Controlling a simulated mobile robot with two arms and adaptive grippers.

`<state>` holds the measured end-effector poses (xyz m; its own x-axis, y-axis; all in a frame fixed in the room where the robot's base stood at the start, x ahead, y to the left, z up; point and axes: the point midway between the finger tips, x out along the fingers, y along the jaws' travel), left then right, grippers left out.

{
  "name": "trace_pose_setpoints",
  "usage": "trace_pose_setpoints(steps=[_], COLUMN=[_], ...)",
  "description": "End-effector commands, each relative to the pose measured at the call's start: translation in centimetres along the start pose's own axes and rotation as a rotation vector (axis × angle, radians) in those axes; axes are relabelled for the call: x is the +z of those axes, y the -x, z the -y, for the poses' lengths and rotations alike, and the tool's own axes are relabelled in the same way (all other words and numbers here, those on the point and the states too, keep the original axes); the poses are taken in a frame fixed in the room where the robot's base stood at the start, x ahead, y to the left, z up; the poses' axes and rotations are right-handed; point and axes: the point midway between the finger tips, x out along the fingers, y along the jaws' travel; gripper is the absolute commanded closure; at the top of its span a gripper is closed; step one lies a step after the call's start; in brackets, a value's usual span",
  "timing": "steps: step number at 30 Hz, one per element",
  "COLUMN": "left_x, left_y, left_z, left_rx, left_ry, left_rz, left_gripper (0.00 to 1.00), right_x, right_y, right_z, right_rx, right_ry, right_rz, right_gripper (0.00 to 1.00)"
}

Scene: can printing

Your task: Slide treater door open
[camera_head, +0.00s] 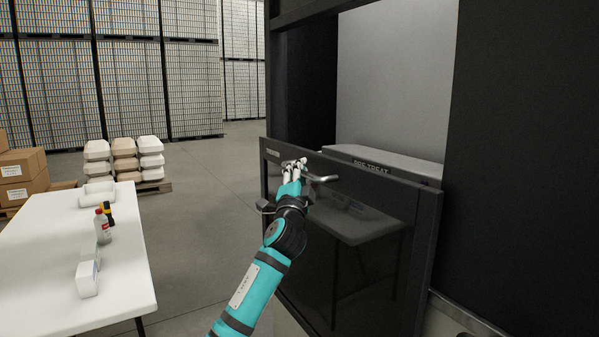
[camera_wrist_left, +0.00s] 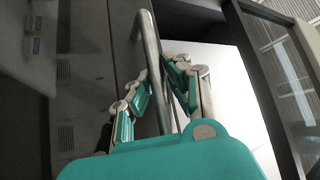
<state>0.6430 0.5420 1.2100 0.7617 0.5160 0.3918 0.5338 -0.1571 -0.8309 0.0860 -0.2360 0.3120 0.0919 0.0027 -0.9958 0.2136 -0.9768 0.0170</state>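The treater door (camera_head: 340,235) is a dark, glossy panel in a dark frame. It stands low, and the space above it is open, showing a grey unit marked "PRE-TREAT" (camera_head: 385,164). A metal bar handle (camera_head: 322,179) is near the door's top edge. My left gripper (camera_head: 291,172) is at this handle. In the left wrist view the handle bar (camera_wrist_left: 149,45) runs between my left gripper's fingers (camera_wrist_left: 158,82). The fingertips close in on both sides of the bar. My right gripper is not in view.
A white table (camera_head: 50,290) at left holds a red-and-white bottle (camera_head: 102,227), a dark-and-yellow bottle (camera_head: 108,212) and white boxes. Stacked trays (camera_head: 124,155) and cardboard boxes (camera_head: 22,175) stand behind it. Floor (camera_head: 195,230) is clear between table and door.

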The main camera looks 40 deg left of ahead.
Motion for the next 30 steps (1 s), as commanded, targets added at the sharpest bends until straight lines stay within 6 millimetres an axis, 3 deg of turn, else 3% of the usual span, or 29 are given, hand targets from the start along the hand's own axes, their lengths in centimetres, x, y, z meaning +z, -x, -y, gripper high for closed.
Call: trace_pose_setpoints(steps=[1, 5, 16, 30], left_x=[0.0, 0.0, 0.0, 0.0], left_y=[0.0, 0.0, 0.7, 9.8], left_z=[-0.1, -0.1, -0.1, -0.1], left_rx=[0.003, 0.001, 0.001, 0.003], left_ry=[0.001, 0.000, -0.002, 0.000], left_rz=[-0.001, -0.001, -0.001, -0.001], left_gripper=[0.79, 0.62, 0.62, 0.62], right_x=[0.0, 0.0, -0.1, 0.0], right_y=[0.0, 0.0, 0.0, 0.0], right_z=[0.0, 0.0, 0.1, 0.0], right_rx=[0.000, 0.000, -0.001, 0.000], right_ry=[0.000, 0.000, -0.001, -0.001], right_rz=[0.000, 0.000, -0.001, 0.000], right_gripper=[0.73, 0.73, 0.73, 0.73])
